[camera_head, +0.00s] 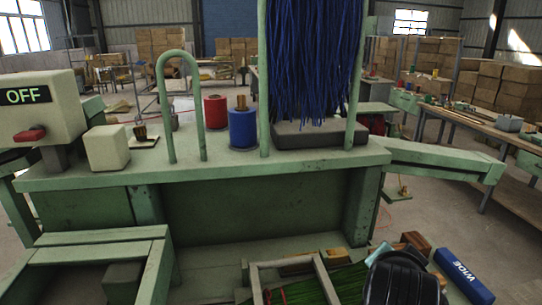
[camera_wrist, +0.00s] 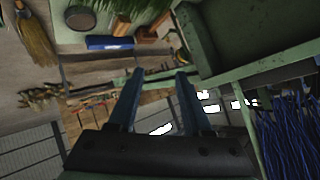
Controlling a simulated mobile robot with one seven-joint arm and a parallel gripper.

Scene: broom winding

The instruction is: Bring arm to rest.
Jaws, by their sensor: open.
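My gripper (camera_wrist: 159,82) shows in the wrist view, its two dark fingers apart with nothing between them. The wrist view is turned over, with the hall's windows and boxes low in the picture. Around the gripper, the green machine frame lies to the right and a green brush-like bundle (camera_wrist: 112,14) lies above. The gripper's fingers are not visible in the head view. A rounded black part at the lower right of the head view may belong to my arm.
The green machine bench (camera_head: 225,173) carries blue bristles (camera_head: 315,60), a red spool (camera_head: 215,112), a blue spool (camera_head: 242,128) and an OFF box (camera_head: 45,110). A blue WIDE box (camera_head: 463,275) lies lower right. A broom (camera_wrist: 35,40) shows in the wrist view.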

